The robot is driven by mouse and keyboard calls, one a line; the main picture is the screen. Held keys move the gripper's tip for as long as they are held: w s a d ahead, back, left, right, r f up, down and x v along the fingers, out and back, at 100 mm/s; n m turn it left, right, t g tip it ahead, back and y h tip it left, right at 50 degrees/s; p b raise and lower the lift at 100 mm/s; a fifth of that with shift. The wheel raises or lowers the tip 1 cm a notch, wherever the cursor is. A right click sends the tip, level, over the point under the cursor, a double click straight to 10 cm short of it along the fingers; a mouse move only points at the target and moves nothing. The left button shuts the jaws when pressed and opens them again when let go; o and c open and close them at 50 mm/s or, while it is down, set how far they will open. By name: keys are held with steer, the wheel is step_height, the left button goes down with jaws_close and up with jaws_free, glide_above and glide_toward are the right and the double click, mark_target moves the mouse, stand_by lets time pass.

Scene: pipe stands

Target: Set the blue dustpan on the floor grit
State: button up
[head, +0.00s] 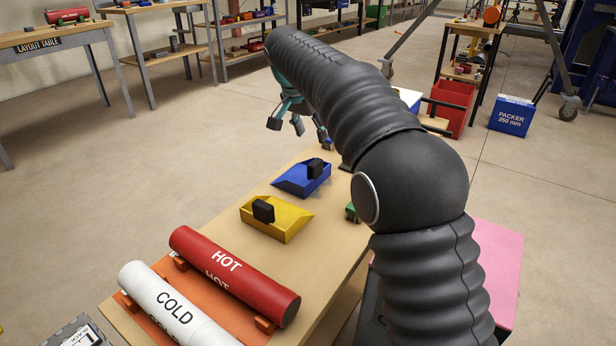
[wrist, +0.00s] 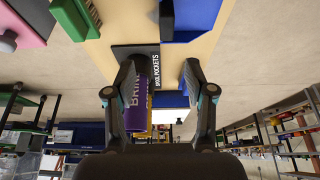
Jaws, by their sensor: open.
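The blue dustpan (head: 292,181) lies on the wooden table in the head view, its black grip (head: 315,168) standing up at the right. Its blue side (wrist: 203,20) also shows at the top of the wrist view. My gripper (head: 299,128) hangs beyond the dustpan, above the table's far end, apart from it. In the wrist view its fingers (wrist: 160,75) are spread, with nothing held between them. A purple cylinder marked BRINE (wrist: 137,95) shows behind the left finger. I cannot make out any floor grit.
A yellow dustpan (head: 280,222) lies nearer on the table. A red HOT pipe (head: 235,275) and white COLD pipe (head: 170,305) rest on orange supports. A blue PACKER box (head: 511,117) and red bin (head: 452,105) stand on the floor at right. Open floor lies left.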

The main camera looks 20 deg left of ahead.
mark_target(313, 163)
steer(key=x, duration=0.6)
steer(key=a+b+x, duration=0.1)
steer(key=x, duration=0.2)
steer(key=shift+w+a+f, duration=0.1)
steer(key=shift+s+x, duration=0.2)
steer(key=shift+x, duration=1.1)
steer(key=shift+s+x, duration=0.25)
steer(key=shift+x, duration=1.05)
steer(key=shift+a+f, duration=0.1)
jaws_close()
